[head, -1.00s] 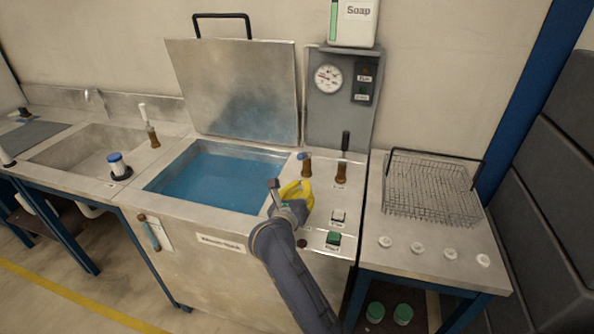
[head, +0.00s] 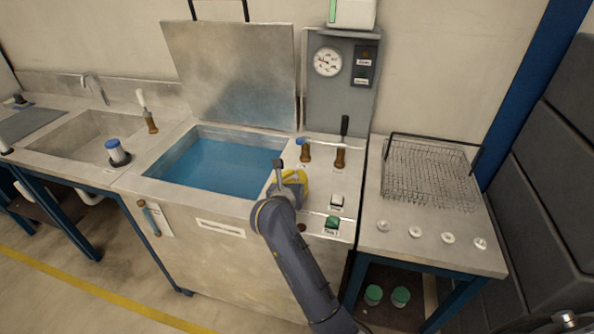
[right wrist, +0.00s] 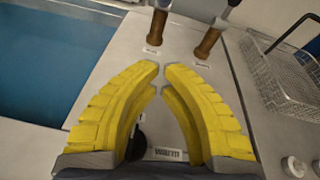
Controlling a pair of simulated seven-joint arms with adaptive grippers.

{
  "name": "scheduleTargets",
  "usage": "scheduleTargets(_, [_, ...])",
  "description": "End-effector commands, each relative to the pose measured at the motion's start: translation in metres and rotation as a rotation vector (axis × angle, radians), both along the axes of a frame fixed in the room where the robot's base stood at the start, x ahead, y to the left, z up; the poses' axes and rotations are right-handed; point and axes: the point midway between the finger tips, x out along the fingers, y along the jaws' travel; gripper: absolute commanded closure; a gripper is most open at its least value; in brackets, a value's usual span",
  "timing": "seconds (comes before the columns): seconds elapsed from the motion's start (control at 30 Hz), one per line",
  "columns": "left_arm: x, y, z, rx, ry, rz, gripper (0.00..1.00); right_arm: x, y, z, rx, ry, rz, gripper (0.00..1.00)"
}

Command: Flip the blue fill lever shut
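The blue fill lever (head: 304,151), a brown base with a short blue-topped handle, stands upright at the right rim of the blue-water tank (head: 205,165). It also shows at the top of the right wrist view (right wrist: 157,24), its upper part cut off by the frame edge. My right gripper (head: 296,180) has yellow curved fingers and is in front of the lever, apart from it. In the right wrist view its fingertips (right wrist: 161,68) come almost together with nothing between them. My left gripper is not in view.
A black-handled lever (head: 341,150) stands just right of the blue one. White (head: 337,201) and green (head: 332,222) buttons sit nearer the front. The raised tank lid (head: 235,75) and gauge panel (head: 340,90) stand behind. A wire basket (head: 430,175) is at right.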

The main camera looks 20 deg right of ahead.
Motion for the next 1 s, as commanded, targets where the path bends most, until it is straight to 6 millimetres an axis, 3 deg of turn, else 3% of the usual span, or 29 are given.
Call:
scheduleTargets(0.5, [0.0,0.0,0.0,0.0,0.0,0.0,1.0,0.074,-0.042,-0.024,-0.003,0.001,-0.002,1.0])
scheduleTargets(0.7, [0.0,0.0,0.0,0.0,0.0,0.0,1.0,0.085,-0.044,-0.003,-0.002,-0.002,-0.002,1.0])
scheduleTargets(1.0, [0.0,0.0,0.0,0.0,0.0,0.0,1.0,0.092,-0.046,0.009,-0.001,0.0,-0.001,1.0])
